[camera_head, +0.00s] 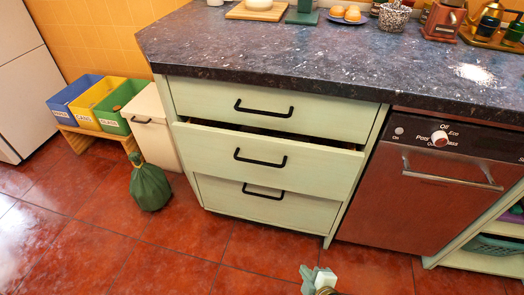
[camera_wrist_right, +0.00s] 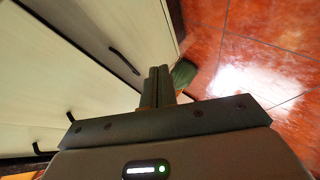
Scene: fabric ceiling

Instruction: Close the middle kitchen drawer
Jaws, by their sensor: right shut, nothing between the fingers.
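The middle kitchen drawer (camera_head: 210,147) is pale green with a black bar handle (camera_head: 259,158). It is pulled part way out, with a dark gap along its top edge. The top drawer (camera_head: 210,97) and bottom drawer (camera_head: 225,200) look shut. My right gripper (camera_head: 317,276) is at the bottom of the head view, below and in front of the drawers, apart from them. In the right wrist view its fingers (camera_wrist_right: 158,82) are together and empty, and pale fronts with black handles (camera_wrist_right: 124,62) are to the left. My left gripper is not in view.
A dishwasher (camera_head: 410,205) stands right of the drawers. A white bin (camera_head: 150,125), a green bag (camera_head: 150,185) and coloured boxes (camera_head: 95,100) are on the left. The dark counter (camera_head: 300,50) overhangs the drawers. The red tiled floor (camera_head: 190,250) in front is clear.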

